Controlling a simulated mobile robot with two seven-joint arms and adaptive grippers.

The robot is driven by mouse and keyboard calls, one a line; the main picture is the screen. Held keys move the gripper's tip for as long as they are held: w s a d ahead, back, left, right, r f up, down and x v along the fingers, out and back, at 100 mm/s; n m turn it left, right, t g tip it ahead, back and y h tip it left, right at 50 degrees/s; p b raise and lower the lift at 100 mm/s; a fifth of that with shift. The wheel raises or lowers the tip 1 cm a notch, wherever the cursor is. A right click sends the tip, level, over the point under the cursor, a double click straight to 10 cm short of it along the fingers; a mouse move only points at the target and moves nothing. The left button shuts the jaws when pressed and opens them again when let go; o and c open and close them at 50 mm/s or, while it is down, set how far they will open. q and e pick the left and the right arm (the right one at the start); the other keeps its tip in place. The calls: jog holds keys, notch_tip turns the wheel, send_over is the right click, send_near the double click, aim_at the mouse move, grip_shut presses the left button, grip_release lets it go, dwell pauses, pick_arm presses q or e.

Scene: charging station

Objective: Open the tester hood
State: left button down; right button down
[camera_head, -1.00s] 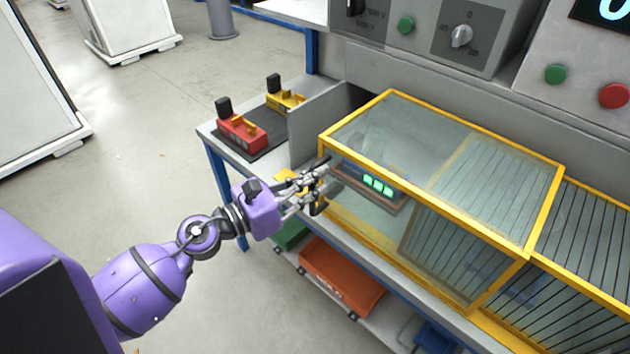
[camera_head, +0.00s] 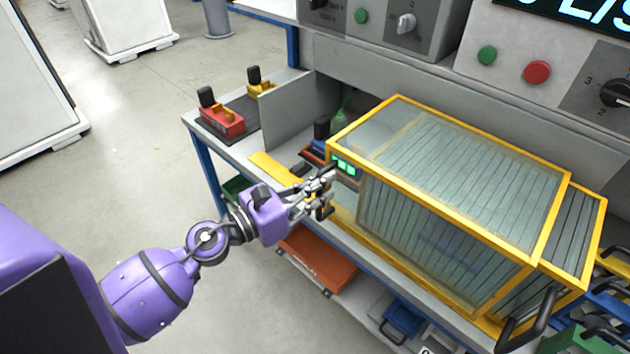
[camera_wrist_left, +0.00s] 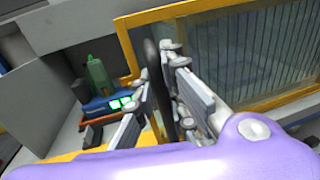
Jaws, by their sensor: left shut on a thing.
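The tester hood (camera_head: 460,165) is a yellow-framed box with clear panels on the bench in the head view. It overlaps a lined, yellow-framed section (camera_head: 575,225) at its right. My left gripper (camera_head: 325,195) is at the hood's front left corner. In the left wrist view, its fingers (camera_wrist_left: 160,95) are shut around the hood's upright black handle (camera_wrist_left: 152,65). The hood's yellow frame (camera_wrist_left: 195,10) is just behind. A blue and orange device with green displays (camera_head: 345,166) stands at the hood's left end, partly uncovered. My right gripper is not in view.
A red unit (camera_head: 222,122) and a yellow unit (camera_head: 258,83) stand on a dark mat at the bench's left end. A grey divider (camera_head: 285,115) stands between them and the hood. An orange bin (camera_head: 318,262) sits on the shelf below. Control panels line the back.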

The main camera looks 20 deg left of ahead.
pick_arm(q)
jog(key=shift+s+d, duration=0.2)
jog(key=shift+d, duration=0.4)
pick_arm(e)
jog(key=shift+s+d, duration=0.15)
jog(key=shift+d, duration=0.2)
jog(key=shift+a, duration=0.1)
pick_arm(q)
jog(key=c, duration=1.9)
grip_release()
jog(key=shift+o, duration=0.7)
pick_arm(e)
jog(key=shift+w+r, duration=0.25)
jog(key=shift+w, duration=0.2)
